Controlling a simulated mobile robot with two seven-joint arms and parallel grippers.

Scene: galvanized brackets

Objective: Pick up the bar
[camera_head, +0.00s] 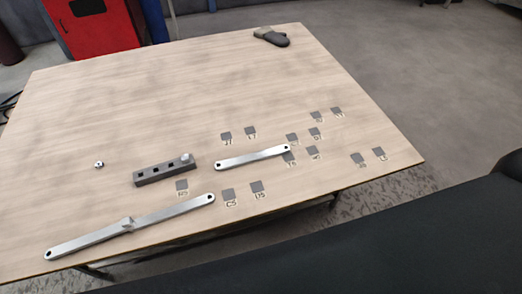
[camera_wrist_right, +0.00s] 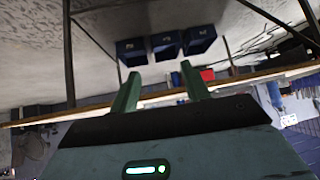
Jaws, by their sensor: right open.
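A short flat silver bar (camera_head: 250,158) with a hole near each end lies on the wooden table (camera_head: 160,90), its right end by grey marked squares. A longer silver bar shape (camera_head: 172,211) lies along the near left edge. It has a raised step near its middle, and I cannot tell whether it is one piece or two overlapping. A dark block (camera_head: 152,178) with square holes has a light round piece (camera_head: 185,157) at its right end. My right gripper (camera_wrist_right: 160,71) is open, with nothing visible between its fingers; it is outside the head view. My left gripper is not in view.
A small nut-like piece (camera_head: 99,164) lies left of the block. Several grey labelled squares (camera_head: 257,186) dot the table's right half. A dark glove-like object (camera_head: 271,37) lies at the far edge. Blue bins (camera_wrist_right: 165,45) show in the right wrist view. The table's far left is clear.

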